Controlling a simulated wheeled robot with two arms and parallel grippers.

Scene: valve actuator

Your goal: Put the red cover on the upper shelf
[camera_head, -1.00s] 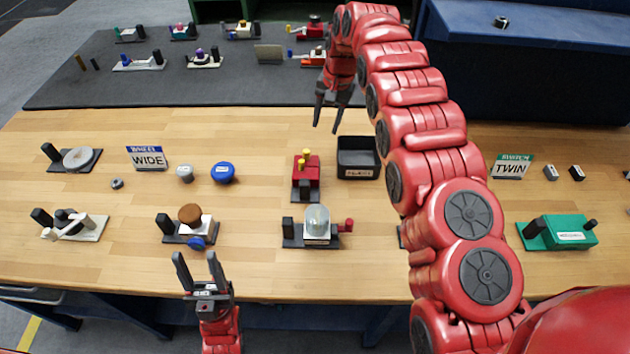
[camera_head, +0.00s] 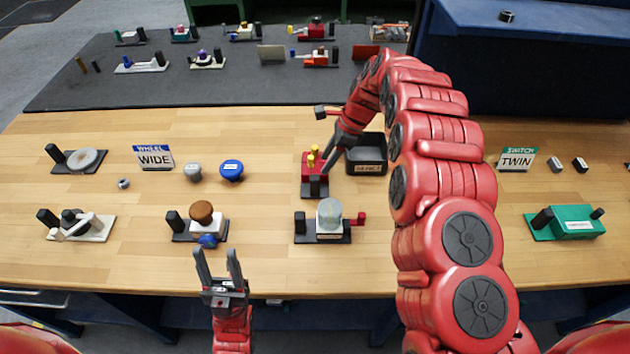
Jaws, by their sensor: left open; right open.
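A flat dark red plate (camera_head: 365,53), which looks like the red cover, rests on the dark grey upper shelf (camera_head: 200,90) near its right part, just behind my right arm. My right gripper (camera_head: 334,158) is open, lowered over the wooden table beside the red block (camera_head: 313,165) with yellow posts. Its fingers overlap the block's right side in the picture, and I cannot tell whether they touch it. I see nothing in its fingers. My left gripper (camera_head: 220,264) is open and empty at the table's front edge, fingers pointing away from me.
A black bin (camera_head: 366,166) stands right of the red block. A base with a grey dome (camera_head: 330,214) is in front. A brown-knobbed device (camera_head: 201,212), a blue knob (camera_head: 231,170) and a green box (camera_head: 573,221) stand elsewhere.

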